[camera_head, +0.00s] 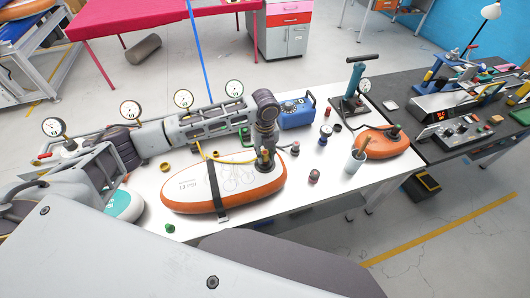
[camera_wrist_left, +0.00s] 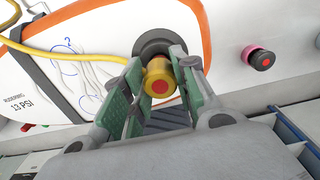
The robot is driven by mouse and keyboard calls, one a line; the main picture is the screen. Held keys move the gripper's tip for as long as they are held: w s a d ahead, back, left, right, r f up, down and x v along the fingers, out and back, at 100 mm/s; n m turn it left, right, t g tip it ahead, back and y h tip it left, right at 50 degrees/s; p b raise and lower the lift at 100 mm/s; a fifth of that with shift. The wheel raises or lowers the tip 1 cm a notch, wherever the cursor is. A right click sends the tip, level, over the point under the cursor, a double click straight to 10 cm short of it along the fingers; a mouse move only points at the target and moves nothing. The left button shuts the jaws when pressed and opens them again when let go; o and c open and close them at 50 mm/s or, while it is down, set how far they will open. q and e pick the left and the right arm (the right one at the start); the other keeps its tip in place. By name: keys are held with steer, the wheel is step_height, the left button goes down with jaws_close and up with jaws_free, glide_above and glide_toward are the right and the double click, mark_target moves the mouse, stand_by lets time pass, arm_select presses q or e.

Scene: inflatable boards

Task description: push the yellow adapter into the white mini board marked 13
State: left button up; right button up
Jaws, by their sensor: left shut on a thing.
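The white mini board (camera_head: 200,186) has an orange rim and a dark strap, and lies flat on the white table. In the left wrist view the board (camera_wrist_left: 60,62) shows the print "13 PSI" and a dark round valve (camera_wrist_left: 153,46). My left gripper (camera_head: 264,164) points down over the board's right end. In the wrist view its green-padded fingers (camera_wrist_left: 160,72) are shut on the yellow adapter (camera_wrist_left: 158,86), which has a red centre. The adapter overlaps the valve in the picture; I cannot tell how deep it sits. My right gripper is not in view.
A yellow hose (camera_wrist_left: 70,53) runs across the board toward the adapter. The table's front right is clear.

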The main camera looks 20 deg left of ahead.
mark_target(265, 153)
arm_select(q)
steer(key=shift+f, duration=0.65)
steer(key=o, duration=1.1)
steer(key=shift+r, duration=6)
steer(key=shift+s+f, duration=0.1)
